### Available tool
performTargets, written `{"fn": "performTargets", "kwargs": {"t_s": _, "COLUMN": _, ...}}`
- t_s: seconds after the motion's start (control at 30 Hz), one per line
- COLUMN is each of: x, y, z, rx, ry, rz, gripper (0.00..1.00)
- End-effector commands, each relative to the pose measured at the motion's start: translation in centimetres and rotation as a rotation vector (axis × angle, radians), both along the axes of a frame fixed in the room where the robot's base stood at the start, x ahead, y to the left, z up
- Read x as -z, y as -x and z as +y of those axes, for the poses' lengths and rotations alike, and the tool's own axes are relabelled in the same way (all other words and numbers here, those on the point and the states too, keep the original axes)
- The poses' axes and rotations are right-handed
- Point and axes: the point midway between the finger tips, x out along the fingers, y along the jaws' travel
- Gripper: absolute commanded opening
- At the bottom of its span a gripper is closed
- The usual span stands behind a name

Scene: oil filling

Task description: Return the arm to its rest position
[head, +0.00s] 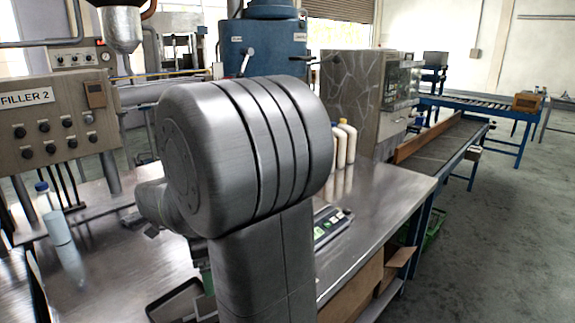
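My arm (240,150) fills the middle of the head view, with a thick grey metal joint in front of the steel table. A further part of my arm shows behind the joint at its left. My gripper cannot be made out, as the arm's own joint hides that area. I cannot tell whether it holds anything.
The steel table (386,207) carries white bottles (345,145), a scale with a green display (328,225) and, at left, a clear blue-capped bottle (56,225). The FILLER 2 panel (55,122) stands left. A conveyor (440,140) runs at right. Floor at right is clear.

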Motion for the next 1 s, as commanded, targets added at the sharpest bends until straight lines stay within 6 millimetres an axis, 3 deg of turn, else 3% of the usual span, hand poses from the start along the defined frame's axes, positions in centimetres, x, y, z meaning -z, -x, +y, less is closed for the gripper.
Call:
{"fn": "performTargets", "kwargs": {"t_s": 0.2, "x": 4.7, "y": 0.1, "z": 0.0, "rx": 0.0, "ry": 0.003, "rz": 0.003, "gripper": 0.85}}
{"fn": "performTargets", "kwargs": {"t_s": 0.5, "x": 9.1, "y": 0.1, "z": 0.0, "rx": 0.0, "ry": 0.0, "rz": 0.001, "gripper": 0.85}}
{"fn": "performTargets", "kwargs": {"t_s": 0.63, "x": 7.9, "y": 0.0, "z": 0.0, "rx": 0.0, "ry": 0.0, "rz": -0.001, "gripper": 0.85}}
{"fn": "performTargets", "kwargs": {"t_s": 1.0, "x": 7.8, "y": 0.0, "z": 0.0, "rx": 0.0, "ry": 0.0, "rz": -0.001, "gripper": 0.85}}
